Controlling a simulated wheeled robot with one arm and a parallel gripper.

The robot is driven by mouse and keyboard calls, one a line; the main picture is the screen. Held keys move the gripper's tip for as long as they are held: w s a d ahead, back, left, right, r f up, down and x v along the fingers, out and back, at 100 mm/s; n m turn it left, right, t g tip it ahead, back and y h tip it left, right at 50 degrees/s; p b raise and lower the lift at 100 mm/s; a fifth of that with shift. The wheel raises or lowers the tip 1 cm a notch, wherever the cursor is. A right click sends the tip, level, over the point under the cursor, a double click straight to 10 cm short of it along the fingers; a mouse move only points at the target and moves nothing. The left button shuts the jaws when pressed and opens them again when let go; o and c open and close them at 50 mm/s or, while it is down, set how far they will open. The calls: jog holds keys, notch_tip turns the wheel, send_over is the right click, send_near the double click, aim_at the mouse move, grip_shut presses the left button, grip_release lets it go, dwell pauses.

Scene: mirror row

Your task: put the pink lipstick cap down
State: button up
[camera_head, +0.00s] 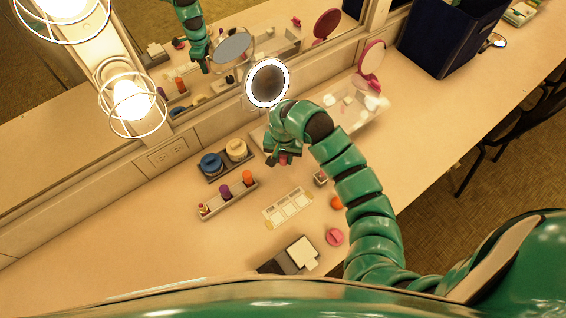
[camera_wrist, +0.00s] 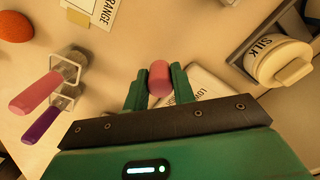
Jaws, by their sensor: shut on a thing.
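The pink lipstick cap (camera_wrist: 158,80) is a small rounded cylinder gripped between the two green fingers of my gripper (camera_wrist: 158,88) in the wrist view. In the head view my gripper (camera_head: 284,158) is over the counter, in front of the round lit mirror, with a small bit of pink at its tips. A pale slab with partly hidden lettering (camera_wrist: 206,92) shows behind the fingers in the wrist view. I cannot tell the height of the cap above the counter. A pink tapered stick (camera_wrist: 38,96) and a purple one (camera_wrist: 42,124) are at the left of the wrist view, by square clear holders.
A rack (camera_head: 229,201) with purple and orange pieces and a dark tray (camera_head: 227,166) with two jars stand left of my gripper. A pale palette (camera_head: 288,208), orange ball (camera_head: 337,202) and pink disc (camera_head: 335,237) lie nearer. The lit mirror (camera_head: 268,83) stands behind. Bare counter shows at left.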

aim_at(283, 162)
jog(key=shift+w+a+f, duration=0.15)
jog(key=shift+w+f, duration=0.1)
jog(key=shift+f, duration=0.2)
notch_tip(283, 162, down, 2)
jog(key=shift+f+p, duration=0.15)
jog(key=shift+p, duration=0.55)
jog(key=shift+f, duration=0.25)
jog(key=shift+f, duration=0.2)
jog(key=o, duration=0.9)
jog(key=shift+r, duration=0.1)
jog(key=shift+w+r+b, duration=0.1)
jog(key=shift+r+b, duration=0.25)
jog(key=shift+r, duration=0.45)
notch_tip(283, 162, up, 11)
jog(key=shift+f+p, duration=0.15)
jog(key=shift+p, duration=0.6)
